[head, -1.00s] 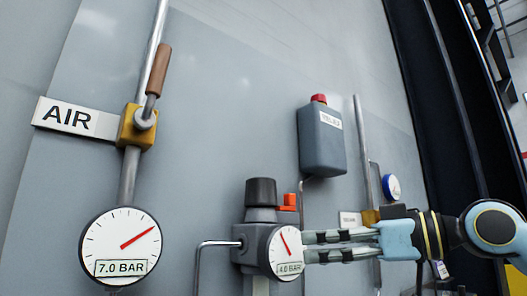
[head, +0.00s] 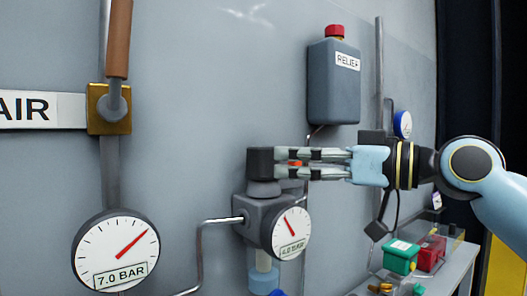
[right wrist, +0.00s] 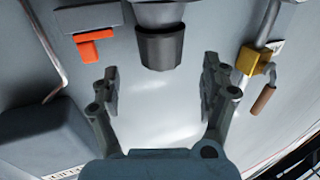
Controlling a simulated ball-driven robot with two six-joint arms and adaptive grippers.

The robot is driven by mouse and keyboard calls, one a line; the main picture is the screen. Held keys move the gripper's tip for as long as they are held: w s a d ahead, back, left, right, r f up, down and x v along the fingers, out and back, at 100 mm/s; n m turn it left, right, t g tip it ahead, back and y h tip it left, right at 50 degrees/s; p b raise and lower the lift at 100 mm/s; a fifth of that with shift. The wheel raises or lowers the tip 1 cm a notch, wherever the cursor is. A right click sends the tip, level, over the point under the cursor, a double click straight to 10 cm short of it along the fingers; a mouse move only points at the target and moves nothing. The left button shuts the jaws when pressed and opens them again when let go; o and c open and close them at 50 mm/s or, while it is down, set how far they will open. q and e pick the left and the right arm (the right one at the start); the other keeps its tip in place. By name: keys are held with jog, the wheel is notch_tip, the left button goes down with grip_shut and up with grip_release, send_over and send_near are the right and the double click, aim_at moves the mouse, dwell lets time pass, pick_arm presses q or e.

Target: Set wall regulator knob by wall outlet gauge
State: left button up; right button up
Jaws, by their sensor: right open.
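The dark regulator knob (head: 260,163) sits on top of the grey wall regulator body (head: 253,213). The round outlet gauge (head: 291,233) is on the regulator's front; its red needle points up and slightly left, and its small label is hard to read. My right gripper (head: 282,162) reaches in from the right at knob height, its tips close to the knob's right side in the head view. In the right wrist view the gripper (right wrist: 160,82) is open and empty, with the knob (right wrist: 160,47) centred just beyond the fingertips. My left gripper is not in view.
An orange-red part (right wrist: 95,45) is beside the knob. The RELIEF bottle (head: 334,82) hangs above my right gripper. At left are a 7.0 BAR gauge (head: 116,250) and a brass valve (head: 108,108) with a brown handle. A bench (head: 457,270) holds green and red items.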

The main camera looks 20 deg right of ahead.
aim_at(264, 157)
jog(key=p+x, duration=0.2)
jog(key=x, duration=0.4)
jog(key=shift+r, duration=0.15)
jog(key=shift+w+a, duration=0.45)
jog(key=c, duration=1.2)
jog(key=shift+o, duration=0.2)
jog(key=shift+m+t+h+p, duration=0.6)
jog(key=shift+m+t+h, duration=0.15)
jog(key=shift+h, duration=0.25)
jog(key=o, duration=1.2)
jog(key=shift+c, duration=0.2)
jog(key=shift+s+d, duration=0.1)
